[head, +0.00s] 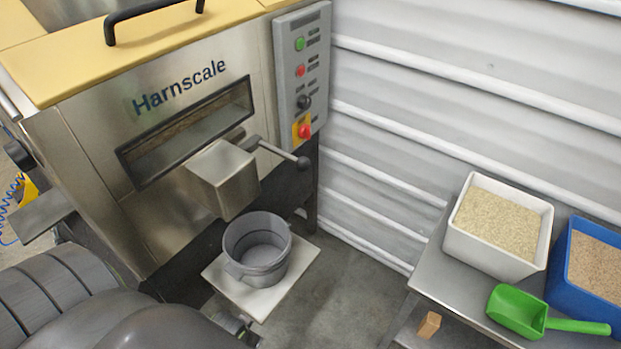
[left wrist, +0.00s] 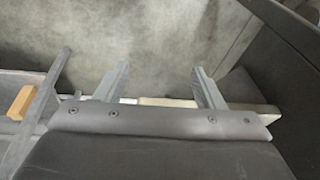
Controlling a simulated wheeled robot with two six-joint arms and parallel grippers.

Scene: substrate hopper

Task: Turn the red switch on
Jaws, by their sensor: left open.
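The control panel (head: 302,70) is on the right side of the steel hopper's front. Low on it is a red rotary switch (head: 304,131) on a yellow plate. Its exact turn angle is too small to read. Above it are a black knob (head: 304,102), a red button (head: 299,71) and a green button (head: 299,44). My left gripper shows in the left wrist view (left wrist: 159,76) with its two fingers apart and nothing between them, above grey floor. In the head view my left arm is at the bottom left, well below the panel. My right gripper is not in view.
The hopper (head: 90,125) has a chute and a black-knobbed lever (head: 280,152). A grey bucket (head: 257,250) stands below on a pale platform (head: 262,300). At right, a steel table (head: 450,285) holds a white bin (head: 490,250), a blue bin (head: 562,265) and a green scoop (head: 516,310).

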